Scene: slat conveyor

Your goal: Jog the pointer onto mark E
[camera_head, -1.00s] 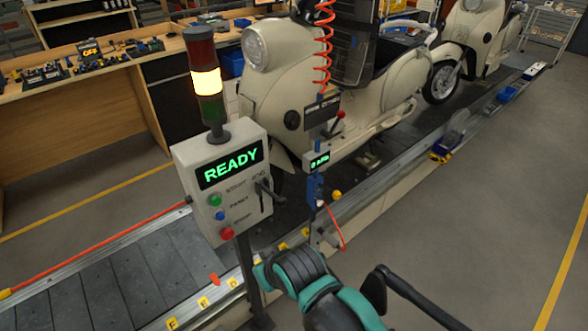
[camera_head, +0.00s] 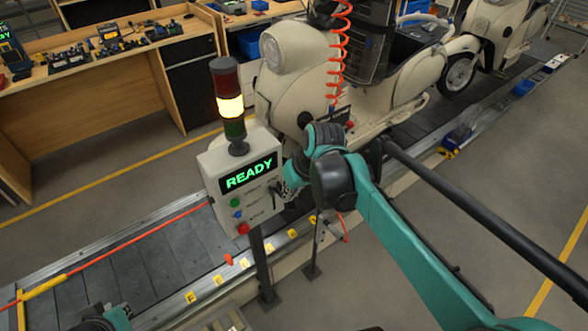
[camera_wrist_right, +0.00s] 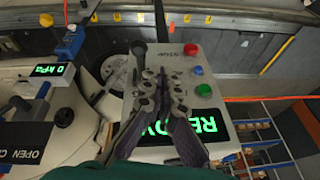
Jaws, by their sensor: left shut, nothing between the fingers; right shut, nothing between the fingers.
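The control box (camera_head: 243,196) shows a green READY display, with green, blue and red buttons on its front. A black lever with a round knob (camera_wrist_right: 138,48) is on the box beside the buttons. My right gripper (camera_wrist_right: 162,76) is shut and empty, over the box front close to the lever; I cannot tell whether they touch. In the head view my right gripper (camera_head: 287,183) partly hides the box's right side. The orange-red pointer (camera_head: 229,260) is at the conveyor's near rail, between mark E (camera_head: 219,281) and the mark to its right (camera_head: 244,263). My left gripper (camera_head: 97,321) is shut, cut off at the bottom edge.
A stack light (camera_head: 229,106) glows amber on the box. The box stands on a post (camera_head: 261,262) beside the slat conveyor (camera_head: 120,272). Cream scooters (camera_head: 292,80) ride on it farther back. A red coiled hose (camera_head: 338,50) hangs nearby. The floor to the right is clear.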

